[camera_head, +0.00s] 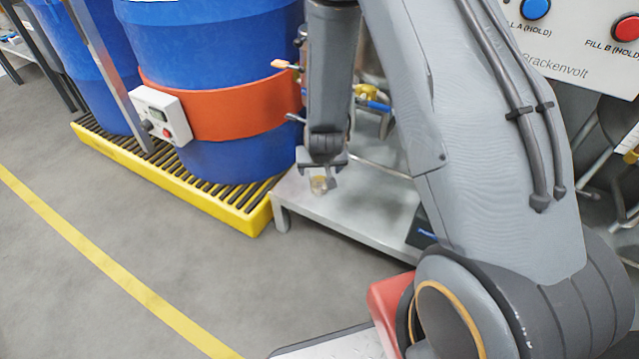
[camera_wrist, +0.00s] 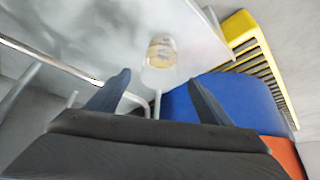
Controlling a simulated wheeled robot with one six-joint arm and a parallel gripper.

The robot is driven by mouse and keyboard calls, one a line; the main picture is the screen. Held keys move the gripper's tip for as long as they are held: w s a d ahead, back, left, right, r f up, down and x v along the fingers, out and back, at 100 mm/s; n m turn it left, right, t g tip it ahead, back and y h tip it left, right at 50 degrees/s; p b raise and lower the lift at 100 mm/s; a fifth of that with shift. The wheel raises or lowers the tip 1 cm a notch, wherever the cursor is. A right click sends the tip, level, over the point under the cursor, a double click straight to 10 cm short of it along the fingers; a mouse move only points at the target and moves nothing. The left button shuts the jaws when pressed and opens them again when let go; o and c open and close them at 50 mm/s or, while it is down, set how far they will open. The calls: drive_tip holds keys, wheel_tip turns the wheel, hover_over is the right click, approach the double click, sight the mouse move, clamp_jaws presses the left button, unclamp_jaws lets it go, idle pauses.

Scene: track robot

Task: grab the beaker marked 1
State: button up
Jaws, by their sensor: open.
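A small clear beaker (camera_wrist: 160,60) with a tan band or content stands on the grey metal bench (camera_wrist: 85,25) in the wrist view. In the head view the beaker (camera_head: 319,185) shows just below my gripper, partly hidden by it. No number can be read on it. My gripper (camera_head: 325,172) points down over the bench, open and empty. In the wrist view my gripper's two fingers (camera_wrist: 155,92) are spread, with the beaker ahead of them and between their lines, apart from both.
A blue drum (camera_head: 215,60) with an orange heater band (camera_head: 235,110) stands on a yellow spill pallet (camera_head: 215,205) left of the bench. A metal rail (camera_wrist: 50,62) crosses the wrist view at left. A white button panel (camera_head: 575,40) is at upper right. Open floor lies left.

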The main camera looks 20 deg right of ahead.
sight(319, 175)
drive_tip(key=b+x, duration=0.2)
drive_tip(key=x, duration=0.2)
drive_tip(key=shift+w+d+f, duration=0.1)
drive_tip(key=shift+w+f, duration=0.1)
drive_tip(key=shift+w, duration=0.15)
drive_tip(key=shift+r, duration=0.1)
drive_tip(key=shift+c, duration=0.3)
drive_tip(key=c, duration=1.6)
drive_tip(key=shift+r, duration=0.15)
